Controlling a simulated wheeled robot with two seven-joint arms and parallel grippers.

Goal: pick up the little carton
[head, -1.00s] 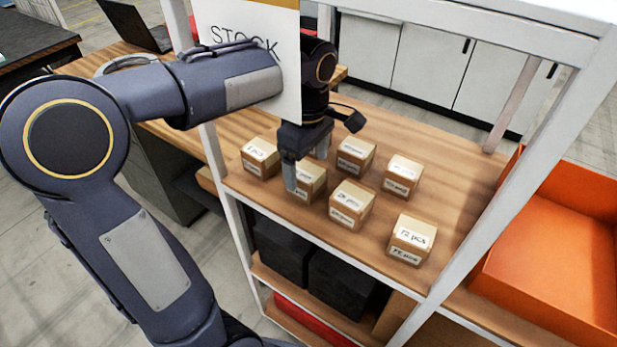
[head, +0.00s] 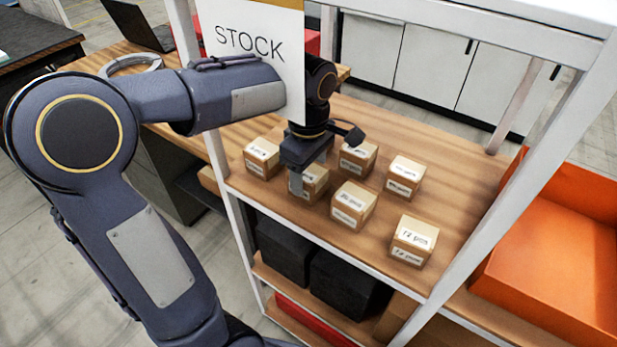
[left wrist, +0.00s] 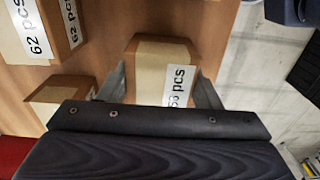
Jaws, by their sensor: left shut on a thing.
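Several small cardboard cartons with white labels stand on the wooden shelf. My left gripper (head: 308,172) reaches down over the shelf and is shut on one carton (head: 315,184) in the front row, second from the left. In the left wrist view that carton (left wrist: 150,70) lies between the two fingers of the gripper (left wrist: 160,85), and its label ends in "pcs". I cannot tell whether it is lifted off the shelf. My right gripper is not in view.
Other cartons stand close by: one on the left (head: 262,157), one behind (head: 357,160), one just right (head: 352,204). White shelf posts (head: 215,150) and a STOCK sign (head: 250,45) stand near my arm. An orange bin (head: 555,250) is at the right.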

